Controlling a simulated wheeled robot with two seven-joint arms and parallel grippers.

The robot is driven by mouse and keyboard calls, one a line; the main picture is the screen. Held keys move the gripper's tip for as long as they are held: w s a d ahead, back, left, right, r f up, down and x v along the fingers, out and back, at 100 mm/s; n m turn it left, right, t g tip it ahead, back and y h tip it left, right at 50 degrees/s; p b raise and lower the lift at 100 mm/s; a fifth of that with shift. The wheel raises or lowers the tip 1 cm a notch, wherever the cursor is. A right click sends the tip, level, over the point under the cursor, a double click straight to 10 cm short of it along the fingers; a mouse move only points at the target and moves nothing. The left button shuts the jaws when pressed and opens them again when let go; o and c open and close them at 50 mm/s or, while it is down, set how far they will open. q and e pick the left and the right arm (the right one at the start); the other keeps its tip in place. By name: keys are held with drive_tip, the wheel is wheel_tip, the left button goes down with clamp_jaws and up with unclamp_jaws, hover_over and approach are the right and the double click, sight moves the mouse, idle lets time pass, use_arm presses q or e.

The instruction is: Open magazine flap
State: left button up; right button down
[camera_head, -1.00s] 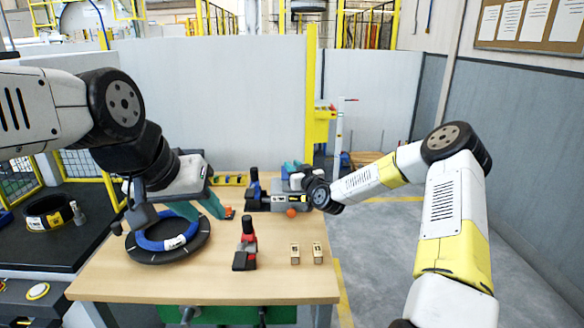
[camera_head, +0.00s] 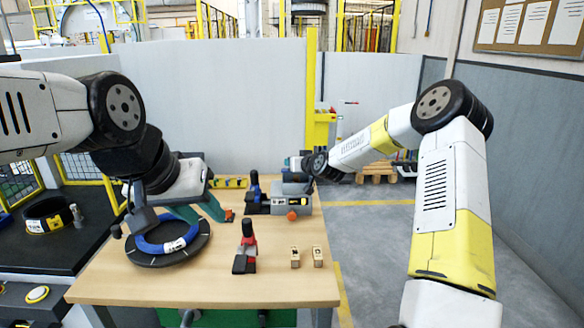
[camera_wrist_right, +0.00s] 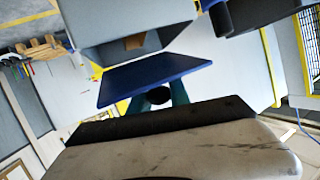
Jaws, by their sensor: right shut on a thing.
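A blue flap panel (camera_wrist_right: 150,76) lies across the middle of the right wrist view, tilted, below an open grey box-shaped housing (camera_wrist_right: 125,45). My right gripper (camera_wrist_right: 160,97) has its teal fingers at the panel's near edge, shut on a dark round knob by the flap. In the head view a grey machine (camera_head: 290,188) stands at the table's back right, with my right gripper (camera_head: 296,163) just above and behind it, mostly hidden by the wrist. My left gripper (camera_head: 222,213) hangs low over the table near a small orange piece; its finger gap is unclear.
A blue coil (camera_head: 168,243) lies on a black disc at the table's left. A red and black tool (camera_head: 246,250) stands mid-table beside two small wooden blocks (camera_head: 306,256). A yellow post (camera_head: 311,100) rises behind.

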drive_tip(key=shift+w+r+m+g+h, duration=0.15)
drive_tip(key=shift+w+r+m+g, duration=0.15)
drive_tip(key=shift+g, duration=0.35)
drive_tip(key=shift+w+r+m+g+h, duration=0.1)
drive_tip(key=shift+w+r+g+h, duration=0.2)
drive_tip(key=shift+g, duration=0.35)
drive_tip(key=shift+w+f, duration=0.1)
drive_tip(key=c, duration=1.3)
unclamp_jaws()
drive_tip(key=shift+o, duration=0.2)
drive_tip(key=v, duration=0.7)
drive_tip(key=shift+s+d+r, duration=0.2)
drive_tip(key=shift+s+d, duration=0.05)
drive_tip(key=shift+s, duration=0.05)
